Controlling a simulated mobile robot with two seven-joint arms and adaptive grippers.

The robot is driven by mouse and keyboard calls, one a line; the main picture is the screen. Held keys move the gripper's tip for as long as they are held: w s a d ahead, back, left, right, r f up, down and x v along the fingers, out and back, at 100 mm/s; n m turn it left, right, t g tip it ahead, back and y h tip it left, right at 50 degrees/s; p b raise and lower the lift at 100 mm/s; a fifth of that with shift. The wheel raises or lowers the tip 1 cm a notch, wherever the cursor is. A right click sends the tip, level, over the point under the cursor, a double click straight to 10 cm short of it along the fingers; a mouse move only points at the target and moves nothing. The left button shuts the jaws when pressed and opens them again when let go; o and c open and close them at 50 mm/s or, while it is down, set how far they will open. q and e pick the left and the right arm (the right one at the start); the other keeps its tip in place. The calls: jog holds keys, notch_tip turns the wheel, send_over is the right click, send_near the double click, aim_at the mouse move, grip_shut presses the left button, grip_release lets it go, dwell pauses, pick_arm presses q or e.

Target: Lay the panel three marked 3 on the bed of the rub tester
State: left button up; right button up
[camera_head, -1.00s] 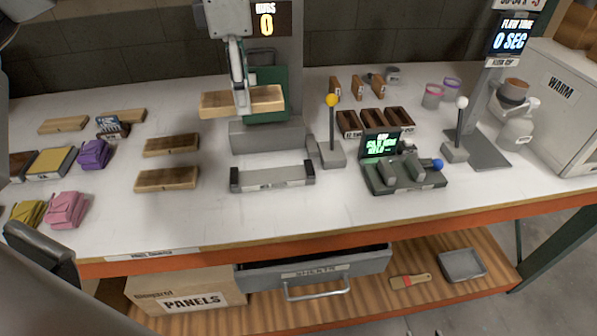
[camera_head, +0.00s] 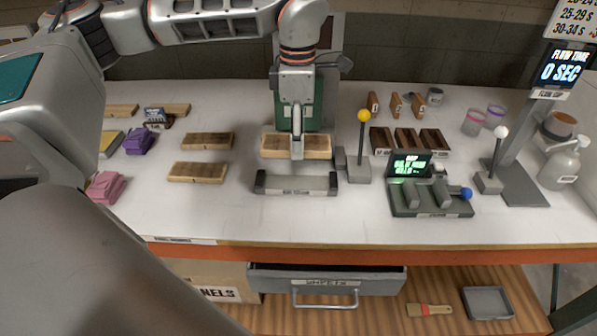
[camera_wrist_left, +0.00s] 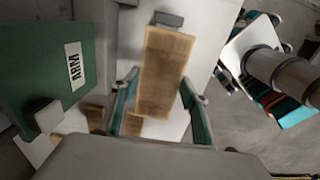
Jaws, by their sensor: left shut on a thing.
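My left gripper (camera_head: 297,150) points down and is shut on a pale wooden panel (camera_head: 272,146) near its middle. In the left wrist view the panel (camera_wrist_left: 165,65) runs lengthwise between the two fingers. No number can be read on it. It lies level, low in front of the rub tester's green arm plate (camera_head: 322,100), which carries the label ARM in the left wrist view (camera_wrist_left: 40,65). The panel hides the tester's bed beneath it, and I cannot tell whether they touch. My right gripper is not in view.
A low dark-ended fixture (camera_head: 297,185) stands just in front. A yellow-knobbed lever (camera_head: 361,150) stands close on the right. Two more wooden panels (camera_head: 207,141) (camera_head: 197,172) lie at left. An open drawer (camera_head: 325,283) juts out below the table edge.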

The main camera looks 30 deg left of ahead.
pick_arm(q)
send_over(298, 182)
notch_tip(298, 182, down, 6)
jog(key=shift+a+r, duration=0.1)
jog(key=shift+r, duration=0.1)
notch_tip(298, 182, down, 4)
jog(key=shift+f, duration=0.25)
jog(key=shift+f, duration=0.2)
jog(key=o, duration=1.1)
jog(key=shift+r, duration=0.1)
